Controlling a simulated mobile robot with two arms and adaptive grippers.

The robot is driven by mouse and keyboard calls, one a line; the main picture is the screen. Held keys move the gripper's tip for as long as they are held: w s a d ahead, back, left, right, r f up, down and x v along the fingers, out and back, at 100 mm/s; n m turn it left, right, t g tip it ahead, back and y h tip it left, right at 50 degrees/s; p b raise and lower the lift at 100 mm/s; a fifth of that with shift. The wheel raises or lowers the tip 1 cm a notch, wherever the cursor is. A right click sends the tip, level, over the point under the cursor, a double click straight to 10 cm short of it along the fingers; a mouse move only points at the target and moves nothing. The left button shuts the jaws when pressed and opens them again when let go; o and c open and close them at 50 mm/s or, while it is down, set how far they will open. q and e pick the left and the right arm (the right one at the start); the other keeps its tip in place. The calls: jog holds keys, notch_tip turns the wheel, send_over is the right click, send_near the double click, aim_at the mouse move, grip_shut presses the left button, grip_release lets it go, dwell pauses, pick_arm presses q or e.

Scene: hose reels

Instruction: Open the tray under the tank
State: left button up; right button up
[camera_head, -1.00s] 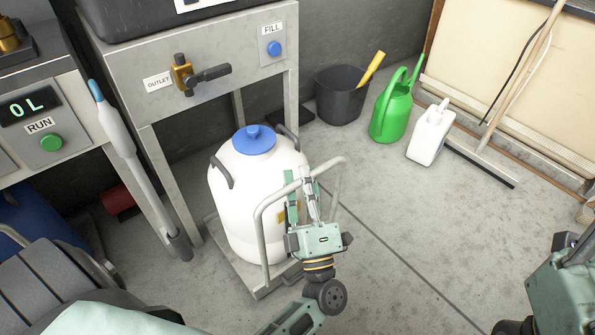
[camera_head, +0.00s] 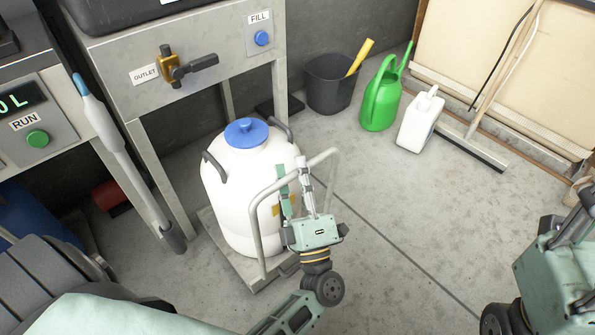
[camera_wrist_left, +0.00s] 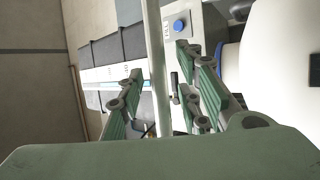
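A white tank (camera_head: 232,187) with a blue cap stands on a low metal tray (camera_head: 232,262). A bent grey tube handle (camera_head: 258,240) rises from the tray's front, in front of the tank. My left gripper (camera_head: 293,174) is at the handle's top bar, with a finger on each side of it. In the left wrist view the bar (camera_wrist_left: 155,60) runs between the two fingers with a gap on either side, so the gripper looks open. My right gripper (camera_head: 583,205) is partly in view at the right edge; its finger opening cannot be made out.
A metal bench with an outlet valve (camera_head: 180,68) and blue fill button (camera_head: 262,38) stands behind the tank. A dark bucket (camera_head: 332,88), green watering can (camera_head: 381,98), white jug (camera_head: 419,122) and squeegee (camera_head: 470,145) are further back. The floor right of the handle is clear.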

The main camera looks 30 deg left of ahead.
pick_arm(q)
jog(key=v, duration=0.8)
dwell(0.5)
